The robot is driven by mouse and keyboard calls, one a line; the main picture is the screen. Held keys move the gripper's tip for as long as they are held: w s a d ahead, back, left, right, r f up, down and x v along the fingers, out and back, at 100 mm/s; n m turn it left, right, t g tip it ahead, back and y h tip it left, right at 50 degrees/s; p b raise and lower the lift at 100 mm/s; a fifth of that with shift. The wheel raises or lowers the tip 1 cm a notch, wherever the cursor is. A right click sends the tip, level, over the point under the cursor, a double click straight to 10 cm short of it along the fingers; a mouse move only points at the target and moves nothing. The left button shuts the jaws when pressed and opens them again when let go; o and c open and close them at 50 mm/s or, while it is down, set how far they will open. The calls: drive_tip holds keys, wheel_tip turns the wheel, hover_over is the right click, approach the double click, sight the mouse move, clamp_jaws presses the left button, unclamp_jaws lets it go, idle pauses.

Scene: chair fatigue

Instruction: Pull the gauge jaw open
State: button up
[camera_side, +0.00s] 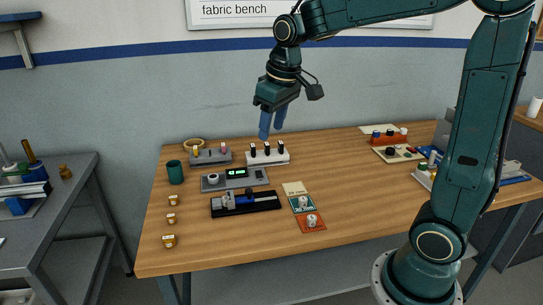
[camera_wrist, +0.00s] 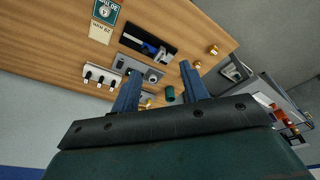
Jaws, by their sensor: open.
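The gauge (camera_side: 247,202) is a black base with grey and blue parts on it, lying on the wooden bench left of centre. It also shows near the top middle of the wrist view (camera_wrist: 148,45), with a blue part along it. Which part is the jaw, and how wide it stands, is too small to tell. My gripper (camera_side: 271,136) hangs in the air well above the back of the bench, behind and above the gauge. Its two blue fingers are apart with nothing between them, as the wrist view also shows (camera_wrist: 161,70).
Behind the gauge are a grey unit with a green display (camera_side: 236,178) and a white rack with black-topped pegs (camera_side: 268,155). A green cup (camera_side: 175,172) and several small jars stand left. Cards with white knobs (camera_side: 311,222) lie right of it. The bench's right front is clear.

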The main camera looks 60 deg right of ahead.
drive_tip(key=w+d+f+g, duration=0.1)
drive_tip(key=w+d+f, duration=0.3)
drive_tip(key=w+f, duration=0.3)
drive_tip(key=g, duration=0.2)
hover_over(249, 190)
wheel_tip(249, 190, down, 7)
drive_tip(key=shift+r, duration=0.1)
wheel_tip(249, 190, down, 14)
drive_tip(key=shift+r, duration=0.15)
idle(0.4)
clamp_jaws()
